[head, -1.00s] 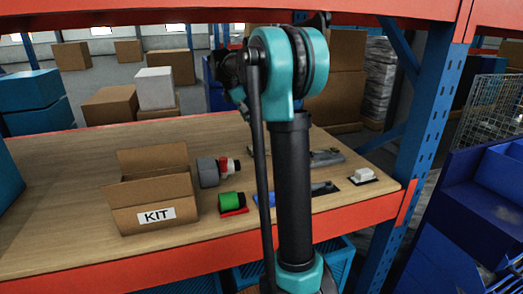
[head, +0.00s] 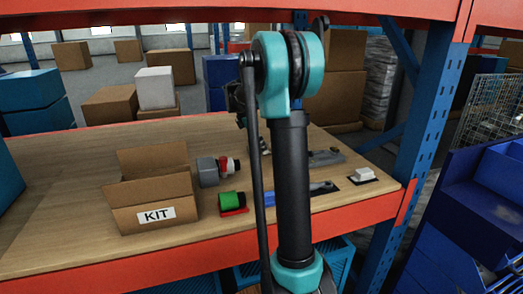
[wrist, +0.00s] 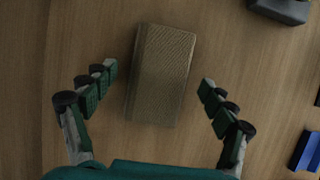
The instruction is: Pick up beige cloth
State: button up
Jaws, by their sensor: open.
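The beige cloth (wrist: 160,75) shows in the wrist view as a folded, ribbed, brownish rectangle lying flat on the wooden tabletop, slightly tilted. My gripper (wrist: 155,85) is open above it, with one finger to the left of the cloth and one to the right. There is a visible gap on both sides, and neither finger touches it. In the head view my arm hides the cloth and most of my gripper.
On the wooden shelf top (head: 60,165) stand an open KIT box (head: 155,215), a grey and red cylinder (head: 210,171), a green roll (head: 231,200) and a white block on a dark base (head: 363,174). A blue upright (head: 415,130) stands at the right.

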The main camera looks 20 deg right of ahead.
jog(key=c, duration=1.1)
notch_tip(320, 180, up, 10)
jog(key=shift+r, duration=0.1)
